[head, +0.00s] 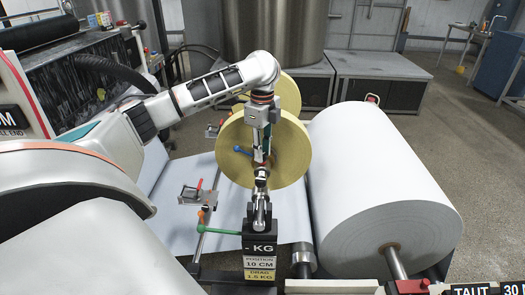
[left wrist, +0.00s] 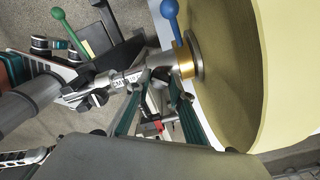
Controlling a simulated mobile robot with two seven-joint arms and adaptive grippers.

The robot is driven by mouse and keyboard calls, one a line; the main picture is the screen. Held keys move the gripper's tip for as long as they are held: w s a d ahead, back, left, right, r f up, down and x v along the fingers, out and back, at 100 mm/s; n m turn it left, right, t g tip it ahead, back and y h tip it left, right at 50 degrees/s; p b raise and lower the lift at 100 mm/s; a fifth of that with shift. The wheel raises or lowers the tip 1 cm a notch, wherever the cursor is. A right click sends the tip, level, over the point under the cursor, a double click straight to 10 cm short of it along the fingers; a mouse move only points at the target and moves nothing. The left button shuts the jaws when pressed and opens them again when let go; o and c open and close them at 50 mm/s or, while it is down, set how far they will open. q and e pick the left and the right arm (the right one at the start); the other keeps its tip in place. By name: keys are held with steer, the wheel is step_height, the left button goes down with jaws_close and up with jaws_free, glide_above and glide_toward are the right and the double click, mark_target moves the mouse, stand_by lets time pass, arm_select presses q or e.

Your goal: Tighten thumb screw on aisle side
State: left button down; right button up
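A yellow-cream roll (head: 285,150) sits on a horizontal shaft in the head view, and its face fills the right of the left wrist view (left wrist: 290,70). At its hub is a brass collar (left wrist: 186,60) with a blue-knobbed lever (left wrist: 171,18). A silver fitting (left wrist: 158,66) sits on the shaft beside the collar. I cannot clearly make out a thumb screw. My left gripper (left wrist: 155,92) points at the shaft by this fitting, its teal fingers apart; contact is unclear. In the head view, my left gripper (head: 262,158) hangs in front of the roll. My right gripper is not in view.
A large white roll (head: 375,180) stands close on the right. A green-handled lever (head: 218,231) and a black KG scale block (head: 259,236) are in front. A bracket with a red lever (head: 199,185) stands left. Open floor lies at far right.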

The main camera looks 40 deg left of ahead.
arm_select(q)
steer(key=shift+m, duration=0.4)
steer(key=m, duration=0.4)
steer(key=shift+m, duration=0.3)
steer(key=m, duration=0.5)
steer(key=shift+m, duration=0.4)
steer(key=c, duration=1.8)
jaws_free()
steer(key=shift+r, duration=0.1)
step_height(320, 180, up, 12)
steer(key=shift+f, duration=0.1)
